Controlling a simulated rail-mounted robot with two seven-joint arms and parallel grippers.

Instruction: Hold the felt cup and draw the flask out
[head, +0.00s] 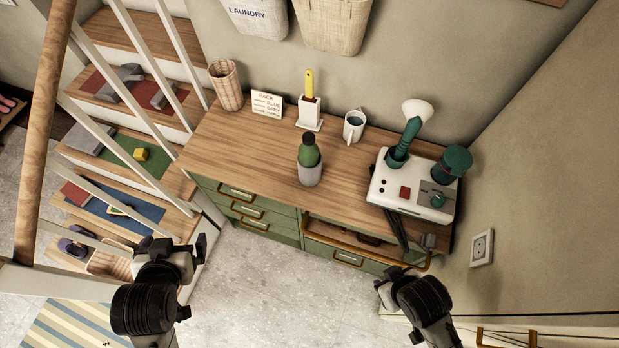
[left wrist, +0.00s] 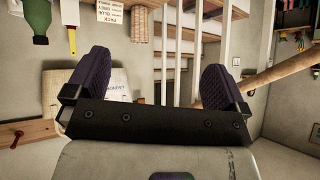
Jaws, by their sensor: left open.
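The green flask (head: 308,150) stands upright on the wooden bench top, its lower part inside the grey felt cup (head: 310,175). The flask also shows upside down at the top left corner of the left wrist view (left wrist: 40,22); the felt cup is not clear there. My left gripper (head: 203,245) is open and empty, in front of the bench and to the left of the flask. Its two dark fingers stand wide apart in the left wrist view (left wrist: 158,85). My right gripper (head: 384,286) is in front of the bench, right of the flask, apart from it; its jaw opening is unclear.
On the bench (head: 240,150) stand a wicker cup (head: 227,86), a note card (head: 267,104), a white holder with a yellow-handled tool (head: 309,112), a white mug (head: 354,125) and a white machine (head: 413,190). A drawer front (head: 345,257) is below. Stairs with railings are at left.

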